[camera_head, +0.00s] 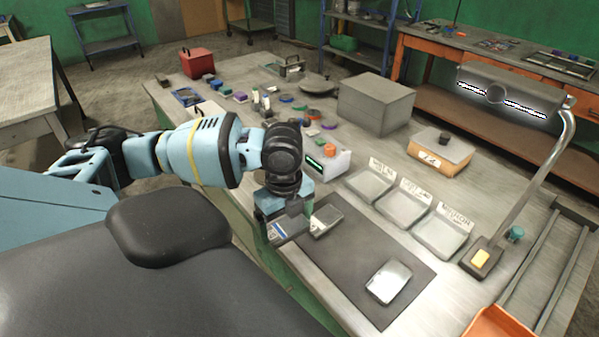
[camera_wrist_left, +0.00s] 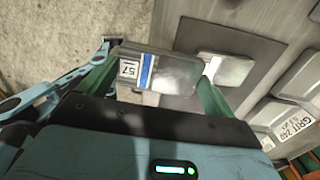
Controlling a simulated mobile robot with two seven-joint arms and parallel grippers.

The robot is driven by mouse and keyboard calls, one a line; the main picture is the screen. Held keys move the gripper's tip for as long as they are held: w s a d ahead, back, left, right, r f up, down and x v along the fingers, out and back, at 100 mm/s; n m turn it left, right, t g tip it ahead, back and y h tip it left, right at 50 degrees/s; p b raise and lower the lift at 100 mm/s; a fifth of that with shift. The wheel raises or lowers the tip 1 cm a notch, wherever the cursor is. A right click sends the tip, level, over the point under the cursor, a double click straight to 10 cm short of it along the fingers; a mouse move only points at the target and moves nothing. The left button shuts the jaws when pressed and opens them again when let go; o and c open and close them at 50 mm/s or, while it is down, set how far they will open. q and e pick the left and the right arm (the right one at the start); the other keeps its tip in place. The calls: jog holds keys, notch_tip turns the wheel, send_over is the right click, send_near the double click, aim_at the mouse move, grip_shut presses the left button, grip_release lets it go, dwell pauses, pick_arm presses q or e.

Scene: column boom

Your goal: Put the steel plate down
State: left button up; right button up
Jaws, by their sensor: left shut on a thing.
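My left gripper (camera_wrist_left: 158,82) is shut on a steel plate (camera_wrist_left: 172,74) marked with a white "57" label and a blue stripe. In the head view my left gripper (camera_head: 292,210) is at the table's near edge, with the plate's blue-striped end (camera_head: 285,229) below it. I cannot tell whether the plate touches the surface. A small grey piece (camera_head: 326,219) shows beside the gripper over the dark mat (camera_head: 352,251); its nature is unclear. My right gripper is out of view.
Labelled grit trays (camera_head: 404,207) line the mat's far side. A white box with a green display (camera_head: 328,162) stands behind the gripper. A lamp (camera_head: 482,258) and an orange bin (camera_head: 497,324) are at right. The mat's middle is bare.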

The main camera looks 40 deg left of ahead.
pick_arm(q)
jog(key=shift+w+d+r+n, duration=0.1)
jog(key=shift+d+r+n, duration=0.05)
jog(key=shift+d+n, duration=0.3)
jog(key=d+r+n, duration=0.3)
jog(key=d+n, duration=0.9)
jog(key=n, duration=0.7)
jog(key=shift+d+r, duration=0.25)
jog(key=shift+r, duration=0.05)
jog(key=shift+d, duration=0.15)
